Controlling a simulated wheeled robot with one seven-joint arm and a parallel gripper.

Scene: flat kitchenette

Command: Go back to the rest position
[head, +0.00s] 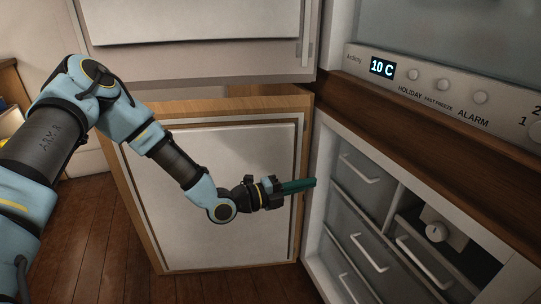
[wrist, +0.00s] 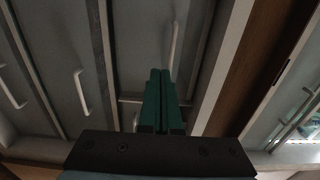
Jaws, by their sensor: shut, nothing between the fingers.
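My gripper (head: 299,185) is shut and empty. In the head view it points right, in front of the inner face of the open lower door (head: 215,190), with its tips near the edge of the freezer opening. In the wrist view the green fingers (wrist: 161,85) lie together, with grey drawer fronts (wrist: 60,60) and pale handles beyond them. My arm reaches out from the left in the head view.
A control panel (head: 420,80) reading 10 C sits above. Another open door (head: 200,40) hangs above the lower one. Wooden floor (head: 85,240) is clear at the lower left.

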